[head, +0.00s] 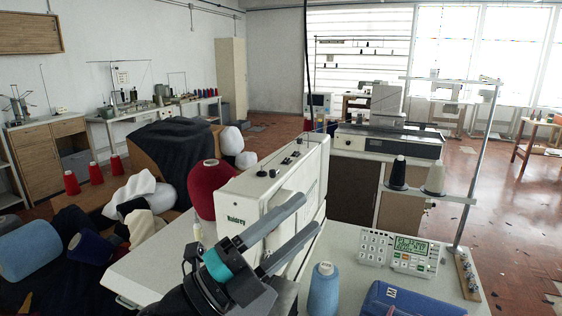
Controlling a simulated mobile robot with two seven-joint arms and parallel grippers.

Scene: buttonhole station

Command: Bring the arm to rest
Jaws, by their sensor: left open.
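My left gripper (310,213) reaches up and right from the bottom middle of the head view. Its two long grey fingers are apart, with nothing between them. The arm behind it is dark with a teal band. The gripper shows in front of the white buttonhole machine (253,197) and covers part of its front. I cannot tell the gap between the fingers and the machine. My right gripper is not in view.
On the pale table (152,271) are a blue thread cone (323,291), a blue pouch (411,300) and a control panel (398,251). A metal thread stand (472,165) rises at the right. A red cone (208,189) stands behind the machine. Yarn and fabric lie left.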

